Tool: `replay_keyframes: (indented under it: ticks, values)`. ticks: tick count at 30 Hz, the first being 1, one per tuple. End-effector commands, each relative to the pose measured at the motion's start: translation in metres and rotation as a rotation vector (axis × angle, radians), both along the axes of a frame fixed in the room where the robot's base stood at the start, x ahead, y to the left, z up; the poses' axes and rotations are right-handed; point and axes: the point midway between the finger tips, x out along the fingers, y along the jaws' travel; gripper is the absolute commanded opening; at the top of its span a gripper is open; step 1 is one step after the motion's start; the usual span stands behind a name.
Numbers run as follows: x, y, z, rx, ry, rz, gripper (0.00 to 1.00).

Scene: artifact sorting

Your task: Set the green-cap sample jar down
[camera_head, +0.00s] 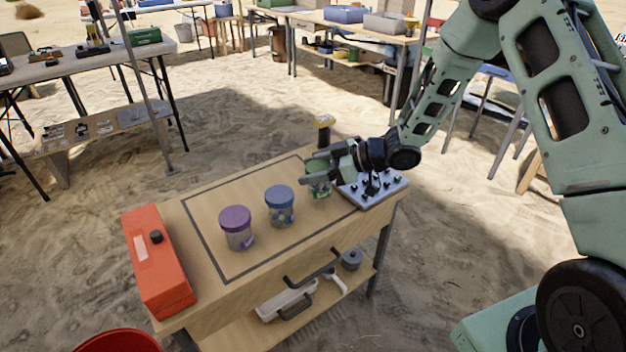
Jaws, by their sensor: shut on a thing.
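The green-cap sample jar (320,187) is at the right end of the marked rectangle on the wooden table (200,205). My gripper (317,172) reaches in from the right and is shut on the jar near its cap, hiding part of it. The jar looks upright. I cannot tell whether its base touches the tabletop. A blue-cap jar (281,208) and a purple-cap jar (237,230) stand to its left inside the dark outline.
A grey tray with dark knobs (378,192) sits at the table's right end, under my wrist. A red box (158,265) lies at the left end. The outlined area's back left is clear.

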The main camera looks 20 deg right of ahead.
Motion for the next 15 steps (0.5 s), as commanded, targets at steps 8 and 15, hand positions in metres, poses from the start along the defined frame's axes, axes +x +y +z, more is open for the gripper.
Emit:
replay_keyframes:
  ticks: [8,15]
  values:
    - [0.000,0.000,-0.024,0.000,-0.002,-0.001,0.27]
    - [0.000,0.000,-0.027,0.001,0.000,0.000,0.27]
